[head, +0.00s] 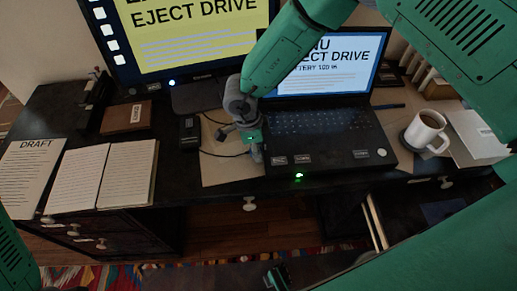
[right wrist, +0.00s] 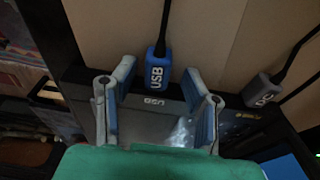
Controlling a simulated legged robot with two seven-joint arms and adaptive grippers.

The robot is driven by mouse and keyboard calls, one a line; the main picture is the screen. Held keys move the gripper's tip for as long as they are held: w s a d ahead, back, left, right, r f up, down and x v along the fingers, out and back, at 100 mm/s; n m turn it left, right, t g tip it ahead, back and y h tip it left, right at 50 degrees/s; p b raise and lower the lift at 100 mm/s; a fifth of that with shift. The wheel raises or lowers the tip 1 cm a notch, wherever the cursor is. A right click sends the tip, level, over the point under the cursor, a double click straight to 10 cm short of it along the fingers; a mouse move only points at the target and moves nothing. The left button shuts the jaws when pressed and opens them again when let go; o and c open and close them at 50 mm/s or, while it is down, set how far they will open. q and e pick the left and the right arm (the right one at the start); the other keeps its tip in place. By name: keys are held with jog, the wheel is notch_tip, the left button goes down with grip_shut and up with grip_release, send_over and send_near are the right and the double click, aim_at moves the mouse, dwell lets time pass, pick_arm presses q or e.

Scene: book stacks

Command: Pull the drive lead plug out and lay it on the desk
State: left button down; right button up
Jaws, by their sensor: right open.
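The blue plug marked USB (right wrist: 158,74), on a black lead, is at the laptop's side edge in the right wrist view. Its tip meets the edge beside a USB label; how deep it sits I cannot tell. My right gripper (right wrist: 160,68) is open, with one finger on each side of the plug and gaps between. In the head view my right gripper (head: 256,155) is at the left edge of the laptop (head: 325,140) and hides the plug. A small black box (head: 189,132), perhaps the drive, stands left of it.
A grey plug marked DC (right wrist: 263,90) is at the same laptop edge, right of the USB plug. A mug (head: 425,131) stands right of the laptop. An open book (head: 101,178) lies left. A tan mat (head: 222,172) offers bare room beside the laptop.

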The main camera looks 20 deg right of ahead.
aim_at(238, 155)
jog(key=shift+s+a, duration=0.1)
jog(key=shift+a, duration=0.1)
jog(key=shift+d, duration=0.1)
dwell(0.4)
grip_shut()
jog(key=shift+a, duration=0.2)
jog(key=shift+w+a+b, duration=0.25)
jog(key=shift+w+a, duration=0.05)
jog(key=shift+a, duration=0.6)
jog(key=shift+w+a+b, duration=0.25)
jog(key=shift+a, duration=0.7)
jog(key=shift+w+a+b, duration=0.25)
jog(key=shift+w+a, duration=0.05)
jog(key=shift+a, duration=0.6)
jog(key=shift+r, duration=0.1)
